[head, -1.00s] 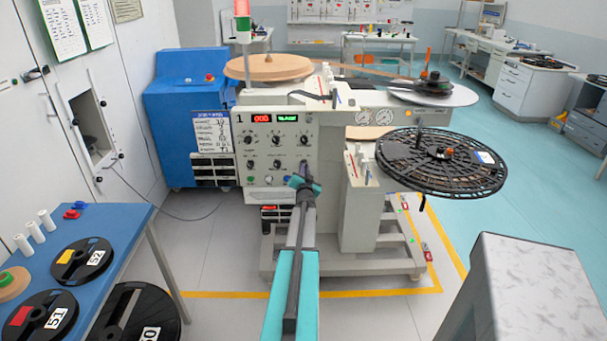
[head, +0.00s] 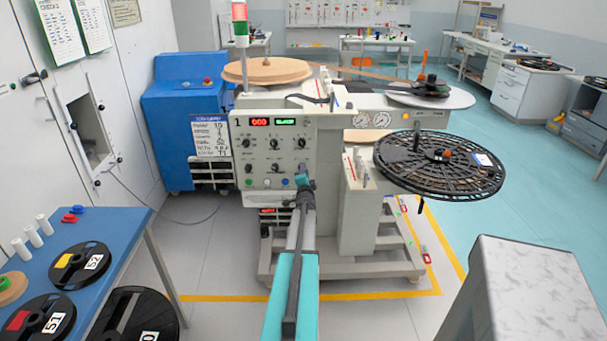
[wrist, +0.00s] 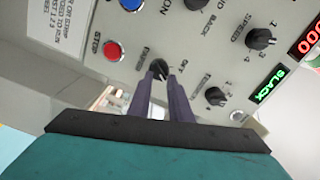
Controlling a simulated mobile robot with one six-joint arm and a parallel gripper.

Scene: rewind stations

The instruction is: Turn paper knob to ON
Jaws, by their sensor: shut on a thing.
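The rewind machine's control panel (head: 259,157) faces me in the head view. My gripper (head: 304,181) is at the panel's lower right corner. In the wrist view my gripper (wrist: 160,78) has its two dark fingers closed around a small black knob (wrist: 158,67), with one finger on each side. The lettering beside this knob seems to read PAPER, with OFF to its right. The fingers partly cover the knob, and I cannot tell which way it points. In the head view the arm and gripper hide this knob.
A red STOP button (wrist: 115,50) and a blue button sit nearby on the panel. Other black knobs (wrist: 216,96) and a green SLACK display (wrist: 268,85) are close too. A large black reel (head: 440,165) juts out right. A blue table (head: 112,232) stands at left.

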